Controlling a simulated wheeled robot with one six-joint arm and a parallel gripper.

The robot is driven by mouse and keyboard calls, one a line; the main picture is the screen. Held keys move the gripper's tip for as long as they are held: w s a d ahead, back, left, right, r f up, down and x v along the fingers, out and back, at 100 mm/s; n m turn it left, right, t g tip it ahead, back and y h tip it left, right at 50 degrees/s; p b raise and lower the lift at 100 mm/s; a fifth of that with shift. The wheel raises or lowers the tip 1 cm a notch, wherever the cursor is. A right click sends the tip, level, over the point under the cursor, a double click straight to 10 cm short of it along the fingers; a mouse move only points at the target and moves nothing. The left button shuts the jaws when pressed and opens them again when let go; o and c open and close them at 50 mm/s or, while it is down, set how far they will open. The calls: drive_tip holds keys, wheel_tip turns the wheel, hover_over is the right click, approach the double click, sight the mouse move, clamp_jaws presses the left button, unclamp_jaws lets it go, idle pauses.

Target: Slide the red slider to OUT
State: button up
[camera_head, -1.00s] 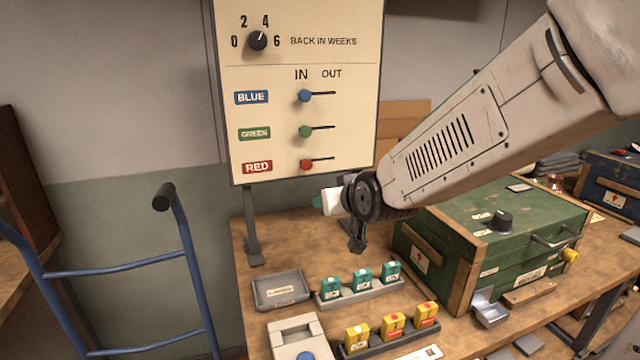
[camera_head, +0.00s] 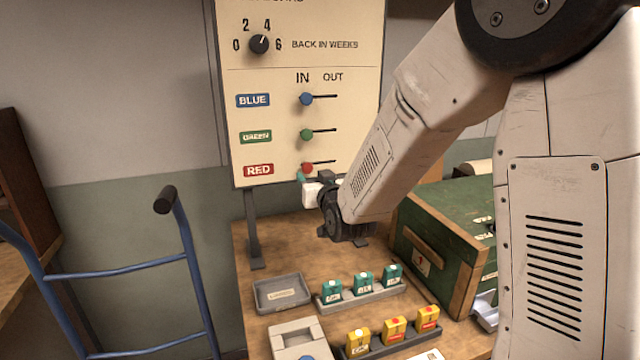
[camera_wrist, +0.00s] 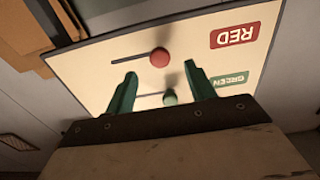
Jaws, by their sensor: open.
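The red slider (camera_head: 307,168) is a round knob at the left end of its slot, under IN, on the cream board (camera_head: 350,60). The slot runs right toward OUT. In the wrist view the red knob (camera_wrist: 160,57) shows upside down, between and just beyond the two green fingertips. My gripper (camera_head: 318,178) is open and empty, close below the red knob in the head view. It also shows in the wrist view (camera_wrist: 160,70) with fingers spread. I cannot tell whether the fingers touch the board.
The green slider (camera_head: 306,135) and blue slider (camera_head: 306,99) sit above, also at IN. A dial (camera_head: 259,43) is higher up. Below are a grey tray (camera_head: 282,308), teal and yellow blocks in racks, and a green box (camera_head: 440,240) at right.

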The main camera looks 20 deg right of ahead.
sight(308, 169)
drive_tip(key=shift+w, duration=2.95)
drive_tip(key=c, duration=0.8)
drive_tip(key=shift+o, duration=0.2)
